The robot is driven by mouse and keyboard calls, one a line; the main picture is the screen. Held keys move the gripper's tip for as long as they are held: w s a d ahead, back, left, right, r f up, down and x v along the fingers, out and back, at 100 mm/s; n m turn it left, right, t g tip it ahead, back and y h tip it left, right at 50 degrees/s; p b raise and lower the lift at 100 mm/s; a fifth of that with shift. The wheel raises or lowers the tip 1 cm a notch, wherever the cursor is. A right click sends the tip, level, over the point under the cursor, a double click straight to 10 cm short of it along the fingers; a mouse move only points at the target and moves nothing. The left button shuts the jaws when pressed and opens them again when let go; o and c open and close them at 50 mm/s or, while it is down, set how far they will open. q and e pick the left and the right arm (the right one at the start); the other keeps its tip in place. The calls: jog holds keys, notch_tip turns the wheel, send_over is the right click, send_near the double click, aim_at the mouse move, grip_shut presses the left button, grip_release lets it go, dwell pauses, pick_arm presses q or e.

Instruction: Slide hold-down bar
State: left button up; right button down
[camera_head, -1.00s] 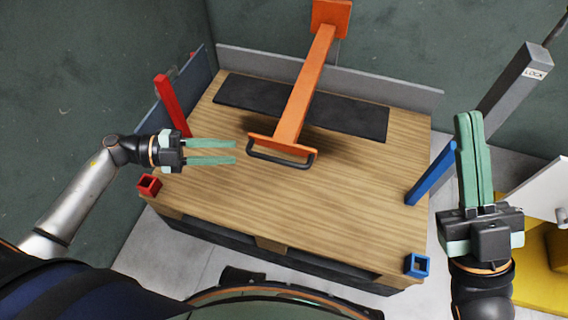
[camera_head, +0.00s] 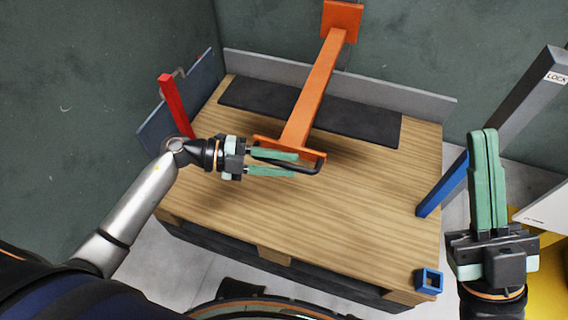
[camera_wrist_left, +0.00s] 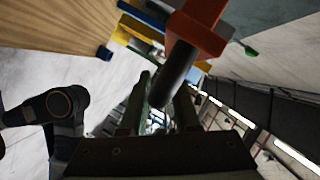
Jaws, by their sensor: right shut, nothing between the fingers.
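The orange hold-down bar (camera_head: 314,90) slopes from its wall bracket down over the wooden pallet. A black handle (camera_head: 319,165) is on its lower end, and it shows large and close in the left wrist view (camera_wrist_left: 175,72). My left gripper (camera_head: 294,164) is open at the handle, its green fingers apart. In the left wrist view the handle lies across the space between the fingers; I cannot tell whether they touch it. My right gripper (camera_head: 484,134) is shut and empty, pointing up at the right, away from the bar.
The wooden pallet top (camera_head: 330,225) is clear in front, with a dark mat (camera_head: 365,122) at the back. A red post (camera_head: 174,103) stands left and a blue post (camera_head: 443,186) right. A blue square socket (camera_head: 428,281) is at the front right corner. A grey LOCK lever (camera_head: 520,98) is behind my right gripper.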

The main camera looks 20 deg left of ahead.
pick_arm(q)
jog(key=shift+d, duration=0.15)
jog(key=shift+c, duration=0.3)
grip_shut()
dwell(1.1)
